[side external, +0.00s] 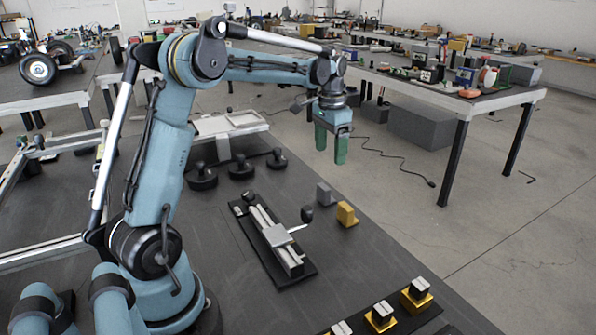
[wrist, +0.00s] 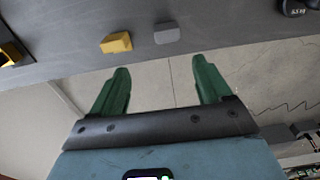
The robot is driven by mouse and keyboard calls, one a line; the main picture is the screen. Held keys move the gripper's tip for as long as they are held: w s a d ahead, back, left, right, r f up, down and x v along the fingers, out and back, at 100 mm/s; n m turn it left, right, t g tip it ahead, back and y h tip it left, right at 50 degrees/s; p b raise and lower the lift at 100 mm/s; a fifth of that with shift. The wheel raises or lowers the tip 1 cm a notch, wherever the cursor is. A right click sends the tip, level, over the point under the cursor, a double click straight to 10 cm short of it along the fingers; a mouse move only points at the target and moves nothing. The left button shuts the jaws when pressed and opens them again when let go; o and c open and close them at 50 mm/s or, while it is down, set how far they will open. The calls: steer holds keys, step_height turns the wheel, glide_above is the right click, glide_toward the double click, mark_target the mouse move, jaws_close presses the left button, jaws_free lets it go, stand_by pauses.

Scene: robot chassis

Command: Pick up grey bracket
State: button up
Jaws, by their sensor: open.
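The grey bracket (side external: 324,194) stands on the dark tabletop near its right edge in the side external view. It also shows at the top middle of the wrist view (wrist: 166,34). A yellow bracket (side external: 347,214) stands close beside it, and shows to its left in the wrist view (wrist: 116,43). My gripper (side external: 330,150) has green fingers, hangs pointing down above and beyond the brackets, and is empty. In the wrist view my gripper (wrist: 160,75) has its fingers wide apart, with the grey bracket beyond the tips and not between them.
A rail fixture with a lever (side external: 275,240) lies left of the brackets. Black round knobs (side external: 240,168) stand behind it. Yellow-based blocks (side external: 416,296) are at the front right. Bare floor (side external: 480,230) lies past the table edge. A cluttered table (side external: 470,100) stands behind.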

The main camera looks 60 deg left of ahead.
mark_target(325, 186)
steer(key=f, duration=0.4)
steer(key=a+f, duration=0.1)
steer(key=f, duration=0.8)
steer(key=shift+a, duration=0.3)
steer(key=c, duration=1.1)
